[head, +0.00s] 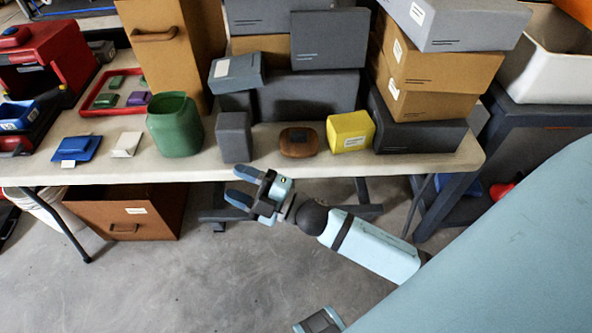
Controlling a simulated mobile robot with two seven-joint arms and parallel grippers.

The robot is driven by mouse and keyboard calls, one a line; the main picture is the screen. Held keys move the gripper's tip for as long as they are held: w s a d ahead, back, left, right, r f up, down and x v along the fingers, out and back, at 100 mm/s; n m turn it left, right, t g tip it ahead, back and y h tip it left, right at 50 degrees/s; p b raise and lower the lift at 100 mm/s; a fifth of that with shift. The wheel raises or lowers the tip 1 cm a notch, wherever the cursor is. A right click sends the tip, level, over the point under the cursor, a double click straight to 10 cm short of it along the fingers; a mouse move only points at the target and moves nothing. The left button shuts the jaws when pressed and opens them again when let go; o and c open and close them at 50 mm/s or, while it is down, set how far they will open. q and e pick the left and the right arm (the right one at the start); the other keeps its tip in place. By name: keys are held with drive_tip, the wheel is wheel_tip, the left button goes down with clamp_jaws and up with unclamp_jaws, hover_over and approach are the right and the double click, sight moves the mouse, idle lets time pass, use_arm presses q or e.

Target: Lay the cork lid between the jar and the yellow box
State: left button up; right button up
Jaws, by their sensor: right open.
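The yellow box (349,131) stands near the front edge of the long pale table. A green open-topped vessel (175,126), which looks like the jar, stands further left. A low, rounded brown object (299,147) with a dark patch on top sits just left of the yellow box; it may be the cork lid, but I cannot tell for sure. My right gripper (237,186) is open and empty, in front of the table edge, below the grey box. Its fingers point left, apart from everything on the table. My left gripper does not show.
A small upright grey box (233,137) stands between the green vessel and the brown object. Stacked grey and tan boxes (440,68) fill the back. A blue item (76,149) and a cream item (127,145) lie left. Narrow gaps flank the brown object.

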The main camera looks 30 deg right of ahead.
drive_tip(key=s+d+f+m+g+h, duration=0.2)
drive_tip(key=s+f+m+h, duration=0.2)
drive_tip(key=s+f+m, duration=0.2)
drive_tip(key=s+d+f+m+g+h, duration=0.2)
drive_tip(key=s+f+m+h, duration=0.3)
drive_tip(key=f+m, duration=0.5)
drive_tip(key=shift+s+d+m+g, duration=0.2)
drive_tip(key=shift+s+m+g, duration=0.2)
drive_tip(key=shift+s+g, duration=0.6)
drive_tip(key=shift+s, duration=0.2)
